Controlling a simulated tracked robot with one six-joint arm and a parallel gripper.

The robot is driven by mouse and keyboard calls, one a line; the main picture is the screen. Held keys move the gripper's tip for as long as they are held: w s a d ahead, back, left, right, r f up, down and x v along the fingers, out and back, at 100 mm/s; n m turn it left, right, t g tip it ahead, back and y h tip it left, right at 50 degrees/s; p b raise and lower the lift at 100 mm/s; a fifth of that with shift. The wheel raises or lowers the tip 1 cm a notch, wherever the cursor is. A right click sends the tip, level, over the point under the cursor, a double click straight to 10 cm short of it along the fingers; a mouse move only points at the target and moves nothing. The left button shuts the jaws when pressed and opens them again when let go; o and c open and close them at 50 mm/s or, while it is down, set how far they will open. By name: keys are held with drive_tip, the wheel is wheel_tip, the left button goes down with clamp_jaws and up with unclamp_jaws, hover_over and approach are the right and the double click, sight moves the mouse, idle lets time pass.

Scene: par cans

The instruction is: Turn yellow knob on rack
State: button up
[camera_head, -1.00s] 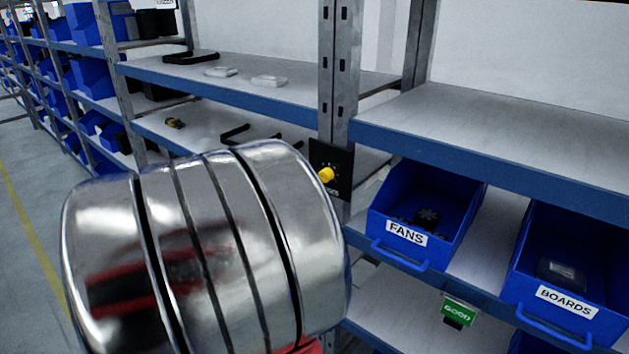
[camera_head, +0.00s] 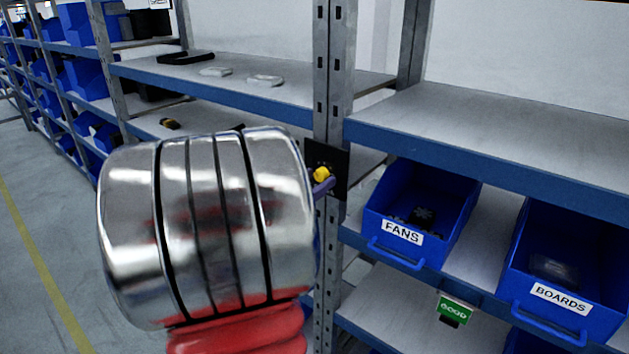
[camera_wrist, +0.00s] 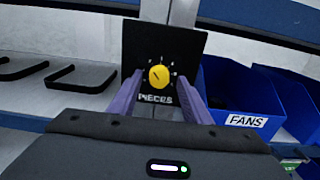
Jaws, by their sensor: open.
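The yellow knob (camera_head: 321,174) sits on a black dial plate (camera_head: 341,166) fixed to the grey rack post (camera_head: 335,60). In the wrist view the knob (camera_wrist: 158,76) is near the middle of the plate (camera_wrist: 185,48), with small white marks around it and the word "PIECES" below. My gripper (camera_wrist: 159,92) is open, its two purple fingers on either side of and just below the knob in that view. I cannot tell whether either finger touches it. In the head view my shiny wrist hides most of the gripper; one purple fingertip shows beside the knob.
A blue "FANS" bin (camera_head: 420,215) and a blue "BOARDS" bin (camera_head: 565,260) stand on the shelf to the right. A green "GOOD" tag (camera_head: 454,308) hangs below. Shelves at left hold black brackets (camera_wrist: 85,72) and white pieces (camera_head: 264,80).

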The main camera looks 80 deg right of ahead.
drive_tip(key=shift+c, duration=0.5)
drive_tip(key=c, duration=0.9)
drive_tip(key=shift+c, duration=0.2)
drive_tip(key=o, duration=1)
drive_tip(key=shift+o, duration=0.2)
drive_tip(key=shift+a, duration=0.1)
drive_tip(key=v, duration=1.3)
drive_tip(key=shift+w+a, duration=0.2)
drive_tip(key=shift+a, duration=0.1)
drive_tip(key=shift+f, duration=0.1)
